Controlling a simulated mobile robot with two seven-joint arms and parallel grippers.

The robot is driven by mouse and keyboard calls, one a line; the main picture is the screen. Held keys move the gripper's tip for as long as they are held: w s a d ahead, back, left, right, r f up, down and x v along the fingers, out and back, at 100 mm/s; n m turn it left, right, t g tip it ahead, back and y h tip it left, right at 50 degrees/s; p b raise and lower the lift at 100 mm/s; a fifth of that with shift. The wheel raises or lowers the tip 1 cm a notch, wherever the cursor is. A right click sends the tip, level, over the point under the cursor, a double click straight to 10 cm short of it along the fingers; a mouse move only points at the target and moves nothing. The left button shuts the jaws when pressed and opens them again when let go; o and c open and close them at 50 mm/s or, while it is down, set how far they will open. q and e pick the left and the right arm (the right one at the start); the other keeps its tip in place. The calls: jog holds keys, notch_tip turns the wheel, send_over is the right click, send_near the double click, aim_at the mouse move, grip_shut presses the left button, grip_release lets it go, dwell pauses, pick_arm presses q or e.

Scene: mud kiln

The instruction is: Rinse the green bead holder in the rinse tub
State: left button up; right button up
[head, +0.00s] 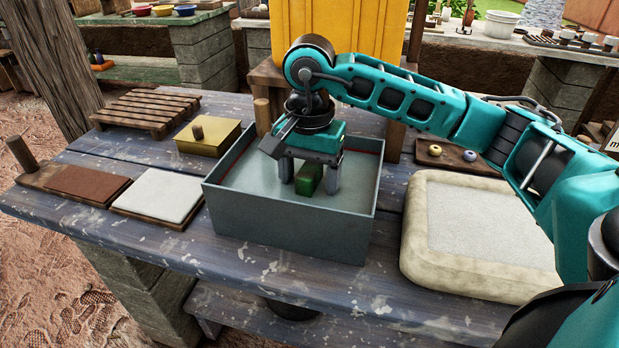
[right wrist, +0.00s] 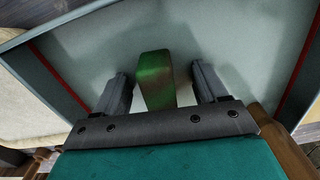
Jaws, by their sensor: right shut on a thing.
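The rinse tub (head: 290,226) is a grey, open rectangular box on the worktable, with a red line along its inner walls. My right gripper (head: 309,172) points down inside it, its two fingers on either side of the green bead holder (head: 305,183). In the right wrist view the holder (right wrist: 155,80) is a green block with brownish patches between the fingers of my right gripper (right wrist: 161,88). The gripper is shut on it. The holder is low in the tub; whether it touches the bottom I cannot tell. My left gripper is not in view.
Left of the tub are a gold lidded box (head: 213,145), a white slab (head: 160,194), a brown slab (head: 86,184) and a wooden slatted rack (head: 145,110). Right is a pale padded tray (head: 480,240). A yellow container (head: 330,28) stands behind the tub.

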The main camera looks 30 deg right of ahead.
jog(key=shift+r, duration=0.35)
dwell(0.7)
jog(key=shift+f, duration=0.3)
dwell(0.6)
